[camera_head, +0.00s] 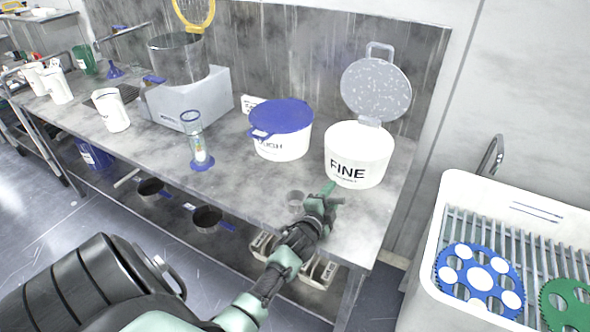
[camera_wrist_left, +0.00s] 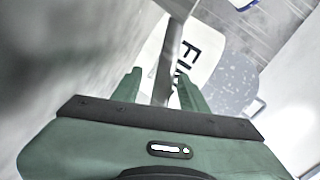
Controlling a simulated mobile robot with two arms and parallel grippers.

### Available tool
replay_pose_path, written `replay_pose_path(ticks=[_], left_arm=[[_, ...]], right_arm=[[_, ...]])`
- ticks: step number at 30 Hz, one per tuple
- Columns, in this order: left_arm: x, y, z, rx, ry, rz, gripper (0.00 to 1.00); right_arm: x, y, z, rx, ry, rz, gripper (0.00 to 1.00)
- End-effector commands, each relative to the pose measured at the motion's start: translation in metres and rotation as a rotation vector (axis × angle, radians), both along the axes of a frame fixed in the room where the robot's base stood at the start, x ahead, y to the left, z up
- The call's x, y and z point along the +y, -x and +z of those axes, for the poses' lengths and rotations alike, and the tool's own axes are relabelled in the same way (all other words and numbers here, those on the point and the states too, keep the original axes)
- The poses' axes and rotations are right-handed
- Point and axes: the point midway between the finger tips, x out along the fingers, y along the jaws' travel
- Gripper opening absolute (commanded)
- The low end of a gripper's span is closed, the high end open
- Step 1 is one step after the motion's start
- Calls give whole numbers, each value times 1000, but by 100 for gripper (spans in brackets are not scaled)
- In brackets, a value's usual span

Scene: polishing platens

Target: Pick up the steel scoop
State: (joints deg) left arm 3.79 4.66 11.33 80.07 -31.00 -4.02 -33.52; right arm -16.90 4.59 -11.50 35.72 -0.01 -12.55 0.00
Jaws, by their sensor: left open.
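The steel scoop (camera_head: 296,199) lies on the bench near its front edge, in front of the white FINE tub (camera_head: 357,155). Its round cup shows just left of my left gripper (camera_head: 328,194), which hides the rest of it. In the left wrist view a narrow grey metal bar, apparently the scoop's handle (camera_wrist_left: 167,65), runs down between the fingers of my left gripper (camera_wrist_left: 157,82). The fingers are open and stand on either side of the bar. I cannot tell whether either touches it. My right gripper is not in view.
The FINE tub's speckled lid (camera_head: 375,88) stands open behind it. A blue-lidded white tub (camera_head: 281,146) and a glass cylinder on a blue base (camera_head: 193,140) stand to the left. A white bin (camera_head: 427,262) with blue and green discs is at the right.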

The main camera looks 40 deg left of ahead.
Motion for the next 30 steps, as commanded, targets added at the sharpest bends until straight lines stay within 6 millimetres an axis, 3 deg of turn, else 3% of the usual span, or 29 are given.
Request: replay_pose_path(ticks=[3,7,8,30], left_arm=[[0,0,0,0,0,0,40],[0,1,0,0,0,0,4],[0,1,0,0,0,0,0],[0,1,-1,1,0,0,0]], right_arm=[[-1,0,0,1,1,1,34],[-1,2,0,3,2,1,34],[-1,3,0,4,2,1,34],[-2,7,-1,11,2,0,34]])
